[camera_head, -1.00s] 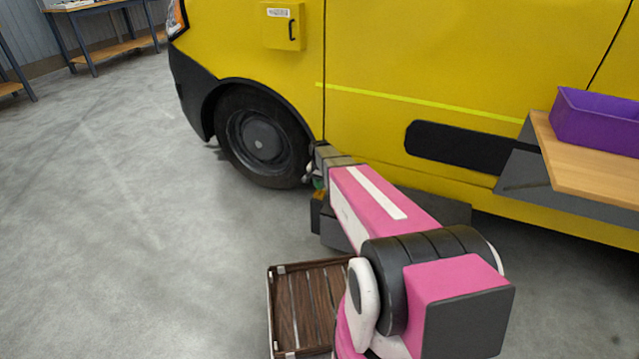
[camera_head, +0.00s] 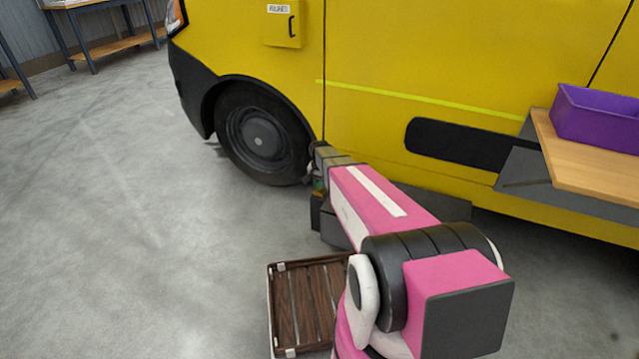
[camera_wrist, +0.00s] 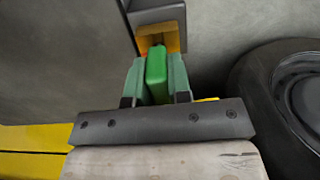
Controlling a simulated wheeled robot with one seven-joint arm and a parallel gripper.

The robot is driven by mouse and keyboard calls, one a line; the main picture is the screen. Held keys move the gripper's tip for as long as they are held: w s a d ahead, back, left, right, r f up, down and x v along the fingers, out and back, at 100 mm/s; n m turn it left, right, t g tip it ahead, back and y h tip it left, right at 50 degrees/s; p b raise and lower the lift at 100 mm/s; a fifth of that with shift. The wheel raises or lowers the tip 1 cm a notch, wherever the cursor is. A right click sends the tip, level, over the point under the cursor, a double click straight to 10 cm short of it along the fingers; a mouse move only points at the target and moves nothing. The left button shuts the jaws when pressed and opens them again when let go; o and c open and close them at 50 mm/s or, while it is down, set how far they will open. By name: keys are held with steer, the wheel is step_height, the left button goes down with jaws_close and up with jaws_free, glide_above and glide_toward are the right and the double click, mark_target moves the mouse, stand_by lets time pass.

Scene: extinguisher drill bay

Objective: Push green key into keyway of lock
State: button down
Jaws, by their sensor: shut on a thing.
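The green key (camera_wrist: 157,68) is between the two fingers of my gripper (camera_wrist: 157,80) in the wrist view, and the gripper is shut on it. The far end of the key meets an orange-brown lock (camera_wrist: 158,37) under a dark bracket. I cannot tell how deep the key sits, as the keyway is hidden behind the key. In the head view my gripper (camera_head: 318,181) is low beside the van's front wheel, mostly covered by my arm. Only a bit of green and orange shows there.
The yellow van (camera_head: 400,60) stands close behind my arm, with its wheel (camera_head: 258,140) left of the gripper. A wooden slatted crate (camera_head: 303,303) lies on the floor. A shelf (camera_head: 590,160) at right holds a purple bin (camera_head: 600,125). The floor at left is clear.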

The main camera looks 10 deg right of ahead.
steer(key=shift+f, duration=0.55)
steer(key=c, duration=1)
jaws_free()
steer(key=shift+r, duration=0.1)
step_height(320, 180, up, 11)
steer(key=shift+f, duration=0.2)
steer(key=s+r+n, duration=0.1)
steer(key=s+n, duration=0.1)
steer(key=s, duration=0.6)
steer(key=s+r+n, duration=0.2)
steer(key=s, duration=0.6)
steer(key=s+r+n, duration=0.1)
steer(key=s+n, duration=0.1)
steer(key=s, duration=0.6)
steer(key=shift+s+r+n, duration=0.1)
steer(key=shift+r+n, duration=0.05)
steer(key=shift+n, duration=0.25)
